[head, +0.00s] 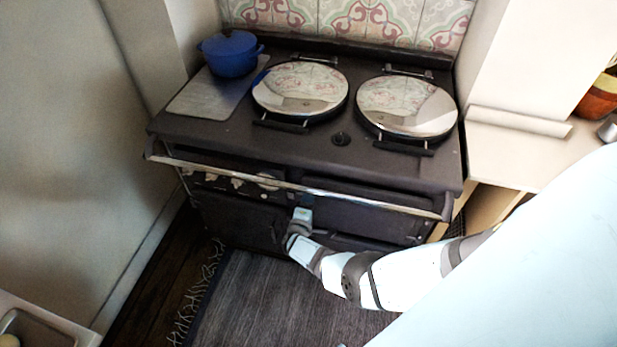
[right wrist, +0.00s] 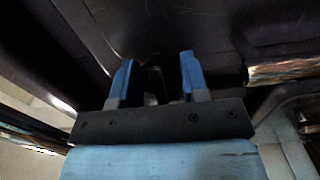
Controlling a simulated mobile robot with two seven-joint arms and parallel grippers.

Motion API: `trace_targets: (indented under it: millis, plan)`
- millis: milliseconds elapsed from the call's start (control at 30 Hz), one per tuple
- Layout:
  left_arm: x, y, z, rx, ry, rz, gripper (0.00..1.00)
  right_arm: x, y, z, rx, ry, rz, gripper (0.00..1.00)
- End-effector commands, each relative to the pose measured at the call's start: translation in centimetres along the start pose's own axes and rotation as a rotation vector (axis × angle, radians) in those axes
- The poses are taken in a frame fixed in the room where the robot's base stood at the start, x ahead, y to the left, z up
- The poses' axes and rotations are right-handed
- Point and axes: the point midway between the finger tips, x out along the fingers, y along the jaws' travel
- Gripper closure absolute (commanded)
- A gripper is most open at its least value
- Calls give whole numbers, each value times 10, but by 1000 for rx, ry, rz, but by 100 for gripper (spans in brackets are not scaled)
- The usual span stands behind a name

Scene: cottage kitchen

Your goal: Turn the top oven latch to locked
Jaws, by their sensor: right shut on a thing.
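The dark range cooker (head: 200,130) has a top oven door (head: 370,215) at its right front, below the chrome rail. My right gripper (head: 304,203) is at the left edge of that door, just under the rail. In the right wrist view, the two blue fingers of my right gripper (right wrist: 157,70) stand on either side of a small dark piece, the top oven latch (right wrist: 153,84), and are shut on it. The latch is hidden by my gripper in the head view, and its exact angle is too dark to tell. My left gripper is not in view.
A chrome rail (head: 390,204) runs across the cooker front, close above my right gripper. Two round chrome lids (head: 300,88) and a blue pot (head: 231,52) are on top. A grey rug (head: 270,305) lies on the floor. A counter (head: 520,155) stands at the right.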

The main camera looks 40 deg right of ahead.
Motion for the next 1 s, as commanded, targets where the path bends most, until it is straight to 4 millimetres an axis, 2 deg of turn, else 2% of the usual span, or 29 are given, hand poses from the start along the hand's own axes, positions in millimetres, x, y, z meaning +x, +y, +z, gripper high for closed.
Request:
trace_targets:
  millis: [633, 667, 767, 1000]
  plan:
    - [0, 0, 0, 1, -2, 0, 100, 2, 2, -2, -53, 1, 5, 100]
    - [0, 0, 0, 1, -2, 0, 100, 2, 2, -2, -53, 1, 5, 56]
    - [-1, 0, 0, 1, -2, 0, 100, 2, 2, -2, -52, 1, 4, 33]
    - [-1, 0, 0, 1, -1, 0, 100, 1, 1, -1, -52, 0, 2, 33]
